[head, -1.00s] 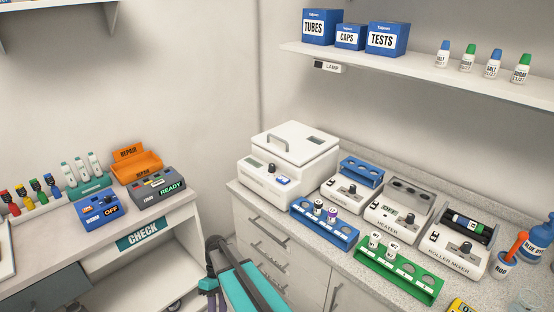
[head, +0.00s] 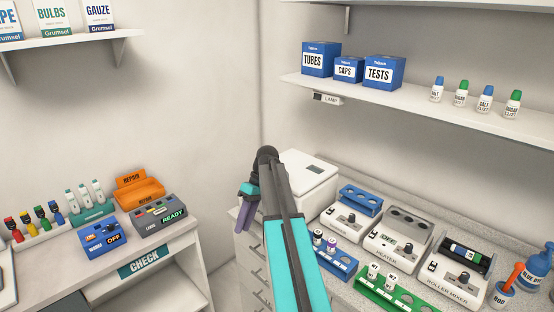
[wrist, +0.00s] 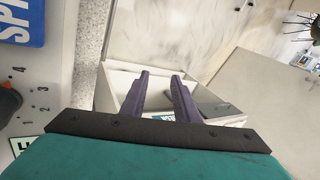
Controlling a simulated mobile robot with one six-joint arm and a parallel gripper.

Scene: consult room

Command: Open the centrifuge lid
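The centrifuge (head: 318,178) is a white box on the right counter, partly hidden behind my raised arm in the head view. Its lid looks closed where it shows; the lid handle is hidden now. In the wrist view the centrifuge's front panel (wrist: 30,75) fills the left edge, with part of a blue label, a dark knob and numbers. My gripper (head: 244,222) hangs fingers-down to the left of the centrifuge, apart from it. In the wrist view its two purple fingers (wrist: 160,76) stand apart with nothing between them.
A blue rack (head: 340,262), a green rack (head: 400,297), a heater (head: 398,245) and a roller mixer (head: 455,272) crowd the counter right of the centrifuge. A shelf (head: 430,105) hangs above. The CHECK desk (head: 185,237) stands left, with a floor gap between.

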